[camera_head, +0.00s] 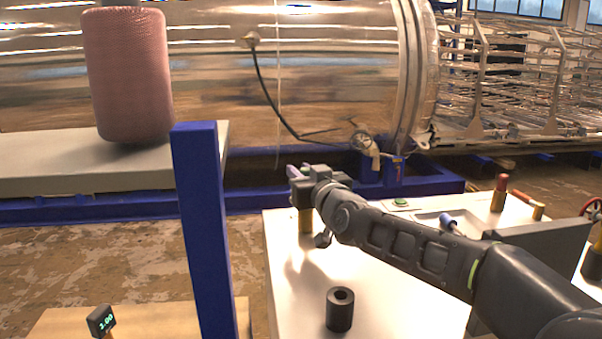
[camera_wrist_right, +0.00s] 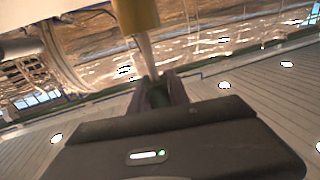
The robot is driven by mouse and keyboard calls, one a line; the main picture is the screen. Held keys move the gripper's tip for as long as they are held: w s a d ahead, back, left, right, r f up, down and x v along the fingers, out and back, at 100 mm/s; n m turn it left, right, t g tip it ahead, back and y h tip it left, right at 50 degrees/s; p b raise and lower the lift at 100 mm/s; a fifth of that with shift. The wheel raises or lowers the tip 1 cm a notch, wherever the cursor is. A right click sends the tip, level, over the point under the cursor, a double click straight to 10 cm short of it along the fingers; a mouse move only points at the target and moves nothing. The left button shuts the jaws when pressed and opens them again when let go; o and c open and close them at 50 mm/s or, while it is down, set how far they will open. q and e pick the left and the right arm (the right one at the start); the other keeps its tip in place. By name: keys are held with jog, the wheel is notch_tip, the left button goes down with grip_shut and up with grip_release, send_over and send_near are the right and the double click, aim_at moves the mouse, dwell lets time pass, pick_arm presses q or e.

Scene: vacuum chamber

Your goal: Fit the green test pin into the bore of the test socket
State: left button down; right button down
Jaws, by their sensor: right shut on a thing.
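The test socket (camera_head: 340,318) is a black upright cylinder with a round bore in its top, standing on the front of the white table. My right gripper (camera_head: 305,182) is shut on the green test pin, above the table and farther back than the socket. The pin's brass body (camera_head: 306,220) hangs down below the fingers, clear of the socket. In the right wrist view the brass body (camera_wrist_right: 135,14), a pale shaft and a bit of green between the fingertips (camera_wrist_right: 158,93) show. The pin's grip is mostly hidden by the fingers. My left gripper is out of view.
A red-topped brass pin (camera_head: 498,194) stands at the back right, with another red-and-brass piece (camera_head: 530,205) beside it. A blue-handled piece (camera_head: 448,222) lies at a shallow tray. A blue post (camera_head: 204,230) rises left of the table. Table around the socket is bare.

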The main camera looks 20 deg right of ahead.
jog(key=shift+f+b, duration=1.4)
jog(key=shift+f, duration=0.15)
jog(key=shift+r, duration=0.2)
jog(key=shift+r+p, duration=1.7)
jog(key=shift+f+b, duration=1.85)
jog(key=c, duration=1.2)
grip_release()
jog(key=shift+f, duration=0.1)
jog(key=shift+o, duration=0.2)
jog(key=s+b, duration=0.1)
jog(key=s, duration=0.6)
jog(key=shift+s+a, duration=0.15)
jog(key=shift+s, duration=0.25)
